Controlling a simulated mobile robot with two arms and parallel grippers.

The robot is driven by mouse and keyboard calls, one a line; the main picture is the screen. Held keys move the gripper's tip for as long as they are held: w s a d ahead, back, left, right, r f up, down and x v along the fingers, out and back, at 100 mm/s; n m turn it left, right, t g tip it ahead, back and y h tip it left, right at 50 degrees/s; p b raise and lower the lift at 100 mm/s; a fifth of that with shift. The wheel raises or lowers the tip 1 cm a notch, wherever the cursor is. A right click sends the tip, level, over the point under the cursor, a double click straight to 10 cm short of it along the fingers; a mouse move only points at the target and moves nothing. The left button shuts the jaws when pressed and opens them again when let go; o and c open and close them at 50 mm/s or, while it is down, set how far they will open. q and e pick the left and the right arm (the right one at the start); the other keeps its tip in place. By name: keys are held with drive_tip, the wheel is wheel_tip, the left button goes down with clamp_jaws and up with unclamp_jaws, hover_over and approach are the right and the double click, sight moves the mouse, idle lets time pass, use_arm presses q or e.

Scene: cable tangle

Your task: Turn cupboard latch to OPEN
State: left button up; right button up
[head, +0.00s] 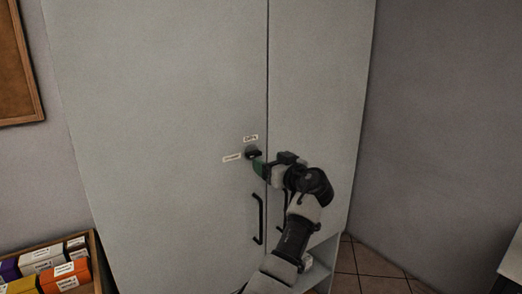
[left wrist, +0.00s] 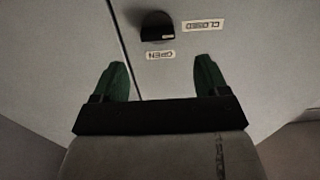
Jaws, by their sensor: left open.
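The cupboard latch (head: 253,154) is a small dark knob on the cupboard's left door, close to the seam between the doors. The OPEN label (head: 250,139) is above it and the CLOSED label (head: 232,157) is to its left. I cannot tell exactly which way the knob points. My left gripper (head: 259,168) is just below and right of the latch. In the left wrist view its green fingers (left wrist: 160,78) are spread and empty. There the latch (left wrist: 157,25), OPEN label (left wrist: 160,54) and CLOSED label (left wrist: 204,26) show upside down beyond the fingertips. My right gripper is out of view.
The grey cupboard (head: 165,100) has a black bar handle (head: 258,220) on the left door below the latch. A second handle is partly behind my left arm. A crate of boxes (head: 95,265) stands at lower left. A corkboard (head: 18,70) hangs at upper left.

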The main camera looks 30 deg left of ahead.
sight(256, 154)
use_arm(q)
drive_tip(key=p+x, duration=0.2)
drive_tip(key=x, duration=0.3)
drive_tip(key=shift+w+a, duration=0.3)
drive_tip(key=shift+w, duration=0.05)
drive_tip(key=shift+w+a+f, duration=0.1)
drive_tip(key=shift+a, duration=0.4)
drive_tip(key=c, duration=0.9)
